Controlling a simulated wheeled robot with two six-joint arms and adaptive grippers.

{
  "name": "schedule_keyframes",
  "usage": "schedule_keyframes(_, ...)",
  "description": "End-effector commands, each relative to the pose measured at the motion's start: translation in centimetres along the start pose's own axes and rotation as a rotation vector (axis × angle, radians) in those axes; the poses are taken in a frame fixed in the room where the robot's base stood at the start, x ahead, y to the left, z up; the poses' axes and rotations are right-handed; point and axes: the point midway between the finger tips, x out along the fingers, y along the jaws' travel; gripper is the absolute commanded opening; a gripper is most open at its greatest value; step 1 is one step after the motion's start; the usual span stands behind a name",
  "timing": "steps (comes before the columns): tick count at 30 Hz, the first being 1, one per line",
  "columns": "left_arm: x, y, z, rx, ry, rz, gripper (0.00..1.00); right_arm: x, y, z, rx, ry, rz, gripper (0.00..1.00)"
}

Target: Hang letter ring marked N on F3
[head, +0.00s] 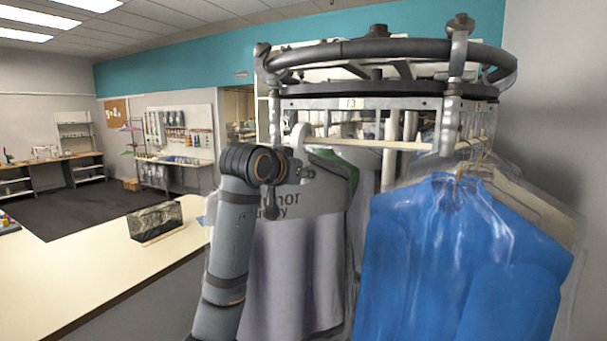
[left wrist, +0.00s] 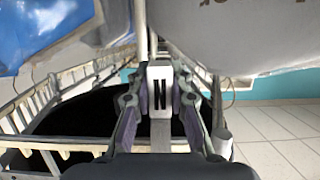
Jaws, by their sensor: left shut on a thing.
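The letter ring (left wrist: 160,73) is a white piece with a black N, clamped between the two fingers of my left gripper (left wrist: 160,102) in the left wrist view. In the head view my left arm reaches up to the rail (head: 385,144), at the grey garments' side. A pale curved piece (head: 298,138) stands at the rail just beyond my wrist; it looks like the ring, but whether it is around the rail I cannot tell. My left fingers are mostly hidden there by my wrist. The F3 label (head: 352,103) is on the bar above this rail section. My right gripper is not in view.
A grey printed shirt (head: 290,250) hangs left of the section and blue bagged garments (head: 465,260) hang right of it. The round rack top (head: 390,50) is above. A pale counter (head: 90,265) with a dark box (head: 155,222) stands at the left.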

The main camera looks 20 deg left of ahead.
Motion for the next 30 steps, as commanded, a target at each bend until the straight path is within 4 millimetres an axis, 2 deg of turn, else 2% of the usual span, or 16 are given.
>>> schedule_keyframes(12, 0.16, 0.00, 0.55, 0.000, 0.001, 0.000, 0.00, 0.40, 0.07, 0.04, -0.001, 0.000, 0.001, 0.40)
schedule_keyframes(13, 0.16, -0.01, 0.55, 0.000, 0.001, 0.000, 0.21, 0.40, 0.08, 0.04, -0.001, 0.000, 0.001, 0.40)
schedule_keyframes(18, 0.16, -0.01, 0.55, 0.000, 0.000, 0.000, 0.45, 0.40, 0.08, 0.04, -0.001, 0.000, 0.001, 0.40)
schedule_keyframes(26, 0.17, -0.01, 0.57, 0.000, 0.000, 0.000, 0.45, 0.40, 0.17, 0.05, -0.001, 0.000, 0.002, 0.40)
schedule_keyframes(30, -0.76, -0.06, 0.48, 0.000, 0.003, -0.001, 0.45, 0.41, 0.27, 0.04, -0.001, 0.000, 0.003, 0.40)
